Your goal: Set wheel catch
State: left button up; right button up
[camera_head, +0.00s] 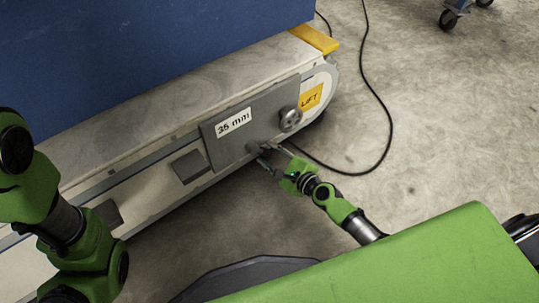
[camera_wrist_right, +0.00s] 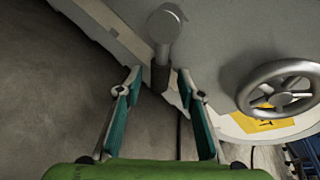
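A small metal lever (camera_wrist_right: 163,30) with a round pivot and a dark grip (camera_wrist_right: 160,78) sits on the grey panel (camera_head: 222,147); I take it to be the wheel catch. In the head view it is small and partly hidden by my right gripper (camera_head: 270,158). In the right wrist view my right gripper (camera_wrist_right: 160,85) is open, with its teal-padded fingers on either side of the dark grip. Gaps show between grip and fingers; I see no contact. My left arm is at the left edge of the head view; its gripper is out of view.
A metal handwheel (camera_head: 291,119) is right of the lever, beside a yellow LIFT label (camera_head: 311,97). A "35 mm" label (camera_head: 233,122) is on the panel. A black cable (camera_head: 388,120) lies on the concrete floor. Floor right of the machine is mostly clear.

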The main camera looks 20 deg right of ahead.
grip_shut()
jog(key=shift+r, duration=0.1)
jog(key=r+n+h+p, duration=0.1)
jog(key=n, duration=0.1)
jog(key=d+r+n+t+p, duration=0.1)
jog(key=n+p, duration=0.1)
jog(key=r+n+h+p, duration=0.1)
jog(key=r+n+p, duration=0.1)
jog(key=shift+w+d+h, duration=0.25)
jog(key=shift+d+h, duration=0.05)
jog(key=shift+d, duration=0.05)
jog(key=shift+r+p, duration=0.1)
jog(key=shift+p, duration=0.35)
jog(key=shift+r+n+t+h+p, duration=0.3)
jog(key=shift+n+t+h+p, duration=0.15)
jog(key=shift+n, duration=0.45)
grip_release()
